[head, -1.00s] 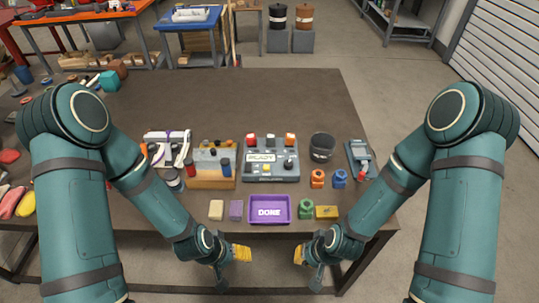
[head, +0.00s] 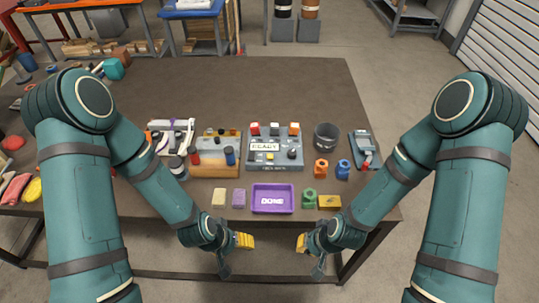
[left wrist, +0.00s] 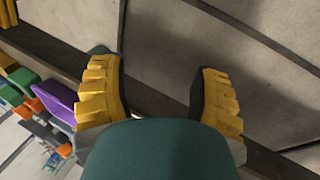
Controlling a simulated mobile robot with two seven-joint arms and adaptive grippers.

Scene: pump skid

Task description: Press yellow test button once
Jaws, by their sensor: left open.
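The grey control box (head: 275,162) stands on the bench with a small display reading READY. A small yellow button (head: 270,156) is on its front face, below the display, with a dark knob to its right. Red, white and orange buttons line its top. My left gripper (head: 237,256) is open and empty in front of the bench's near edge; its two yellow-padded fingers stand wide apart in the left wrist view (left wrist: 158,100). My right gripper (head: 308,257) mirrors it, fingers apart and empty. Both are well short of the box.
A purple DONE tray (head: 272,211) lies near the front edge, between small blocks and a green nut (head: 309,198). A wooden rack (head: 214,167) stands left of the box, a dark cup (head: 326,136) right. The bench behind is clear.

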